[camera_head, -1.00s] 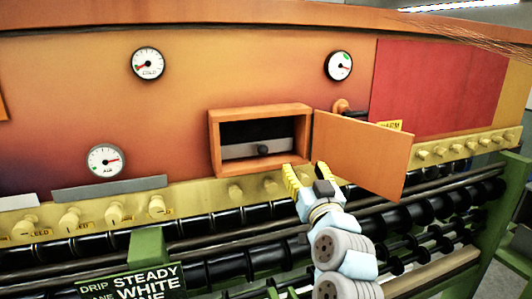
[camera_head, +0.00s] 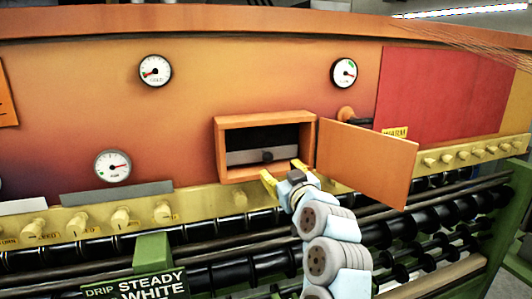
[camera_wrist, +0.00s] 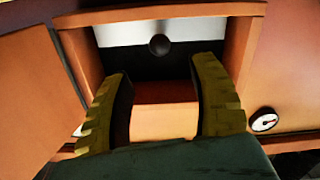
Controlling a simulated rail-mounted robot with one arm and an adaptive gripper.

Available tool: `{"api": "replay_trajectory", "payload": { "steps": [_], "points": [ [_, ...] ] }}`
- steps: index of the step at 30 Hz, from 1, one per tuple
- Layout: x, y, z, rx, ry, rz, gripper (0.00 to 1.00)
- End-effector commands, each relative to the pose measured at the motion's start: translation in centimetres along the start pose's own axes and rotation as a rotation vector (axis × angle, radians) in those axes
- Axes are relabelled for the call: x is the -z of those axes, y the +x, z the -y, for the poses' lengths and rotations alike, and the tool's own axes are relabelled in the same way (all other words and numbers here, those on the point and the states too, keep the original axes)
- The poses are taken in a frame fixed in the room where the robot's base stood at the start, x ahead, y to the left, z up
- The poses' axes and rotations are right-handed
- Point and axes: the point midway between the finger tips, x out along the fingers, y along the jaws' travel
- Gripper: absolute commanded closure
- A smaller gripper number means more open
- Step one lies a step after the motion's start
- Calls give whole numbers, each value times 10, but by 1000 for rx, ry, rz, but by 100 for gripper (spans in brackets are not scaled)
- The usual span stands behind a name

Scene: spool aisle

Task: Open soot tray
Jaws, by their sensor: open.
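An orange box frame (camera_head: 222,150) on the machine's panel holds the soot tray (camera_head: 245,157), a grey front with a dark round knob (camera_head: 267,156). The box's orange door (camera_head: 365,165) stands open to the right. My gripper (camera_head: 283,171) is open, just in front of the box's lower edge, below and in front of the knob. In the wrist view the knob (camera_wrist: 159,44) shows beyond and between the two yellow fingers of my gripper (camera_wrist: 165,95). Nothing shows between the fingers, and they look apart from the knob.
Dial gauges (camera_head: 155,70) sit on the orange panel. A row of yellow knobs (camera_head: 120,217) runs along the ledge below. Black rollers (camera_head: 230,267) lie below that. The open door stands close to the right of my gripper.

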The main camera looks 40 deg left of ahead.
Motion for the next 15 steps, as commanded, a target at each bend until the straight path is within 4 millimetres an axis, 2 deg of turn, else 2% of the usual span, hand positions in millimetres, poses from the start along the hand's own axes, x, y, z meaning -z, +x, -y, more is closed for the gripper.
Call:
{"api": "replay_trajectory", "payload": {
  "steps": [15],
  "points": [
    [1,58,1,3,1,3,40]
  ]
}}
